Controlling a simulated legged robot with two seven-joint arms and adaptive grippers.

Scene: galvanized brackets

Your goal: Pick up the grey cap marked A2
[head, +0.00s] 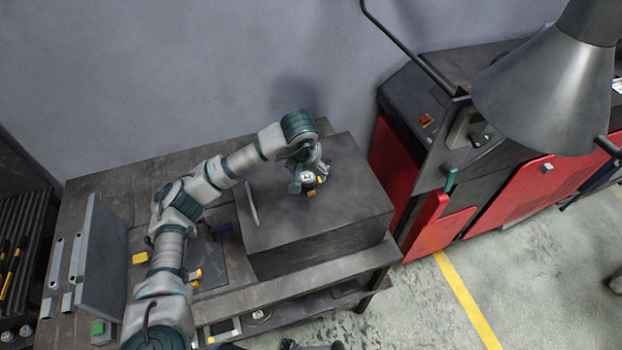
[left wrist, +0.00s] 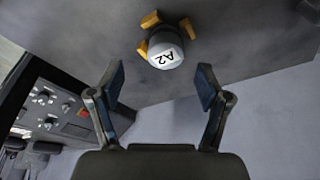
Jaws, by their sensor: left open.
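The grey cap marked A2 (left wrist: 165,52) shows in the left wrist view, with orange-yellow pieces around it and its label turned to the camera. In the head view the cap (head: 308,177) sits on top of the dark box (head: 352,215), partly hidden by my gripper. My left gripper (left wrist: 160,88) is open, its two fingers spread apart. The cap is beyond the fingertips in the left wrist view, roughly centred between them, and nothing is held. In the head view my left gripper (head: 309,182) is right at the cap. My right gripper is not in view.
A thin grey plate (head: 251,203) is at the box's left side. The workbench (head: 95,185) holds an upright dark panel (head: 103,255) and small yellow pieces (head: 195,275). A red machine (head: 440,228) stands to the right, and a large metal cone (head: 550,95) hangs at upper right.

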